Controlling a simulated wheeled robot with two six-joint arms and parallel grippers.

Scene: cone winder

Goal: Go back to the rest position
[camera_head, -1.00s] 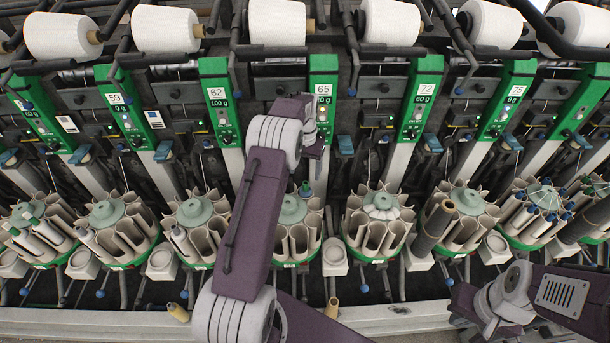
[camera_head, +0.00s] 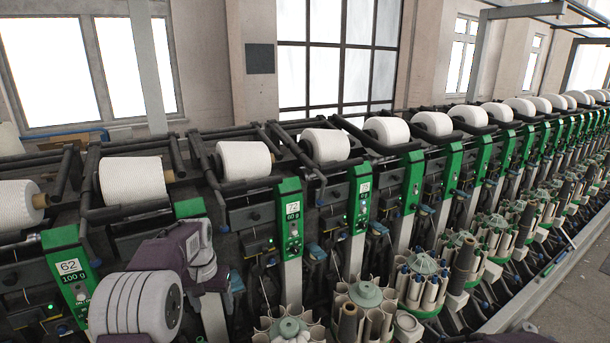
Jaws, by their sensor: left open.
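My left arm rises from the bottom left in front of the winder (camera_head: 294,217), with its pale ringed joint and purple wrist showing. My left gripper (camera_head: 214,277) is at the end of this wrist, small and partly hidden by it. It is open, and I see nothing held in it. It is in front of the machine between the green panel marked 62 (camera_head: 72,275) and the one marked 72 (camera_head: 292,225). Whether it touches the machine I cannot tell. My right gripper is out of view; only a dark purple sliver shows at the bottom right edge.
White yarn cones (camera_head: 243,160) lie in a row along the machine's top. Round bobbin magazines (camera_head: 365,294) stand low in front, several holding tubes. The machine runs back to the right. Clear grey floor (camera_head: 575,300) lies at the lower right. Windows and a wall stand behind.

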